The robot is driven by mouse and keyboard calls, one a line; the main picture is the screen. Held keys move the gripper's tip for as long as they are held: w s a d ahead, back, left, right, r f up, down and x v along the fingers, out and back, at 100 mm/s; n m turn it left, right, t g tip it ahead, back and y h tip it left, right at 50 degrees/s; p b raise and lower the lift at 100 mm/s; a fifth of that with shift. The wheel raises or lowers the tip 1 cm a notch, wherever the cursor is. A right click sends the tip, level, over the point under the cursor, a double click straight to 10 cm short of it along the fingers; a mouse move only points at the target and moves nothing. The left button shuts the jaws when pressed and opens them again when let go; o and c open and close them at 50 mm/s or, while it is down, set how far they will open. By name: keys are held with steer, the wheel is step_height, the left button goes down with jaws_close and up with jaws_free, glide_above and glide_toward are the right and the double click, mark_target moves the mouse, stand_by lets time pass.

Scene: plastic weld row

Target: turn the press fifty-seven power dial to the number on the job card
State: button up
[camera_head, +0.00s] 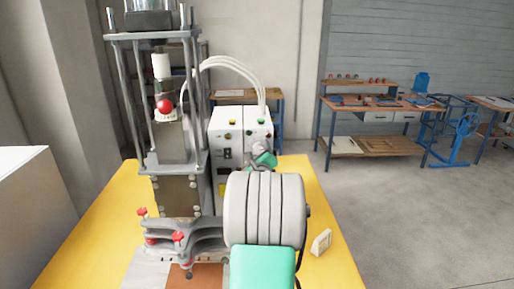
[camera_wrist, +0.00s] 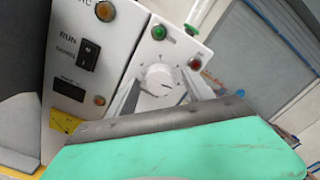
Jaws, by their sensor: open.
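The white power dial (camera_wrist: 160,79) with a dark pointer mark is on the front of a white control box (camera_head: 228,122). My gripper (camera_wrist: 161,88) is open, with one finger on each side of the dial in the wrist view. I cannot tell whether the fingers touch it. In the head view my gripper (camera_head: 260,157) is at the box front, and my arm hides part of the box. A small pale stand (camera_head: 320,242), possibly the job card, sits on the yellow table at right; no number is readable on it.
The tall press (camera_head: 178,140) stands left of the box, with red knobs at its base. A rocker switch (camera_wrist: 88,54), green button (camera_wrist: 159,32) and red button (camera_wrist: 195,62) are near the dial. The yellow table top (camera_head: 100,225) is mostly clear at left.

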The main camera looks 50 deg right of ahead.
steer(key=shift+w+d+f, duration=0.1)
steer(key=shift+w+d, duration=0.15)
steer(key=shift+d, duration=0.05)
steer(key=shift+a, duration=0.1)
jaws_close()
stand_by(0.4)
steer(key=shift+f+n+b, duration=0.15)
steer(key=shift+n+b, duration=0.15)
steer(key=shift+b, duration=0.4)
